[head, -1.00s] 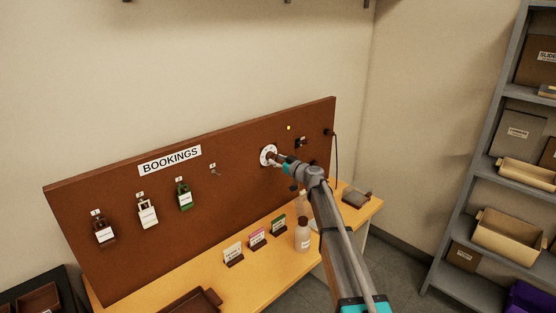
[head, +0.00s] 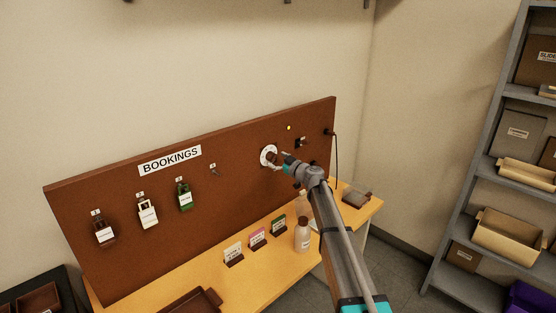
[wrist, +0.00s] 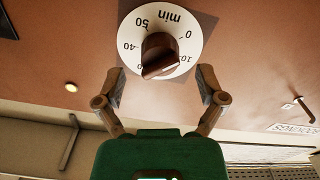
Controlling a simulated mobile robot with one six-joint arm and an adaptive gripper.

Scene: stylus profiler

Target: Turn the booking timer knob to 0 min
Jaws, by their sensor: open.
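The booking timer is a white round dial (head: 265,156) on the brown board, partly behind my gripper in the head view. In the wrist view the dial (wrist: 188,22) appears inverted, with "min", 0, 10, 40 and 50 readable. Its brown knob (wrist: 160,52) sits at the centre; I cannot tell for certain which mark it points to. My gripper (wrist: 162,86) is open and empty. Its two fingers stand apart on either side, just short of the knob, with no contact visible. In the head view my gripper (head: 280,159) is close in front of the dial.
The board (head: 110,200) carries a BOOKINGS sign (head: 170,160), several hanging tags, a small yellow light (head: 289,128) and a black cable at the right. Below, a yellow bench (head: 235,282) holds small card stands and a bottle (head: 302,236). Shelving stands at the right.

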